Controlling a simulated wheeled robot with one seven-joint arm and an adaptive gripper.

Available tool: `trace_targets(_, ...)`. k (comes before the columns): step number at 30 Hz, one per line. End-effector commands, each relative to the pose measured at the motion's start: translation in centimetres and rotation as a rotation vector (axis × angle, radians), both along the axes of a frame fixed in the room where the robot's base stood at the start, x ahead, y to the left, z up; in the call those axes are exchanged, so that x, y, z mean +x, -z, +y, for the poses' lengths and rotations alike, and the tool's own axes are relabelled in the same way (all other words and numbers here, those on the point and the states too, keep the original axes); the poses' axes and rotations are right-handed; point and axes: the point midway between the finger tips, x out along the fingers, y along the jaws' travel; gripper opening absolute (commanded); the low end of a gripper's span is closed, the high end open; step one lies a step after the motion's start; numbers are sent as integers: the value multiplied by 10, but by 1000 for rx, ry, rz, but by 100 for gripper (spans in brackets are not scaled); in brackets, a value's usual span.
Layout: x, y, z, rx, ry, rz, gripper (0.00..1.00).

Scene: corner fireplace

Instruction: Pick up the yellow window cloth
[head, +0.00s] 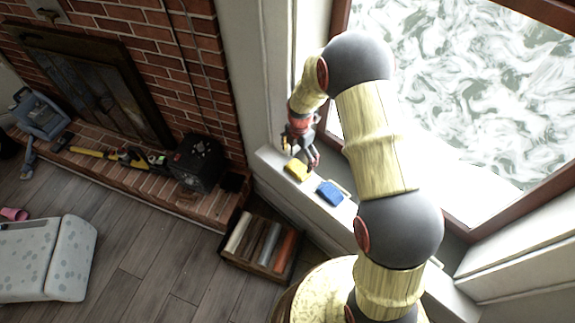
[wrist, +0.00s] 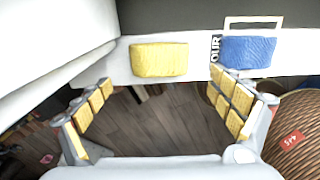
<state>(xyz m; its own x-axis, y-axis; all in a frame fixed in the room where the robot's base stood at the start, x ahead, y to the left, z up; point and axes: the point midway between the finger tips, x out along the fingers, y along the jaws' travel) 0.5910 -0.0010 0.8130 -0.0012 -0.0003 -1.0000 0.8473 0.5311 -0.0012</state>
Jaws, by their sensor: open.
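The yellow window cloth (head: 297,171) lies on the white window sill, left of a blue cloth (head: 330,193). In the wrist view the yellow cloth (wrist: 159,59) sits near the top centre, beyond my open fingers. My gripper (head: 302,160) is just above and beside the yellow cloth in the head view. In the wrist view my gripper (wrist: 160,115) is open, its yellow-padded fingers spread wide with nothing between them. I cannot tell the exact gap between the fingertips and the cloth.
The blue cloth (wrist: 248,51) lies close to the right, by a pale frame-like item and dark lettering. The window sill (head: 268,160) is narrow, with the window behind. A white wall edge (wrist: 55,40) stands close at left. A box of rolls (head: 262,246) stands on the floor below.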

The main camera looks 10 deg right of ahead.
Motion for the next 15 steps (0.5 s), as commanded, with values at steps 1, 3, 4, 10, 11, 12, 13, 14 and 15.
trace_targets(1,-1,7,0,0,-1,2,99)
trace_targets(3,-1,14,0,0,0,1,100)
trace_targets(4,-1,17,0,0,0,2,100)
trace_targets(10,0,32,1,0,1,1,100)
trace_targets(11,0,35,1,0,1,1,100)
trace_targets(12,0,41,1,0,1,1,100)
trace_targets(13,0,46,2,0,1,2,100)
trace_targets(14,0,51,2,0,1,4,100)
trace_targets(15,0,57,2,0,1,4,100)
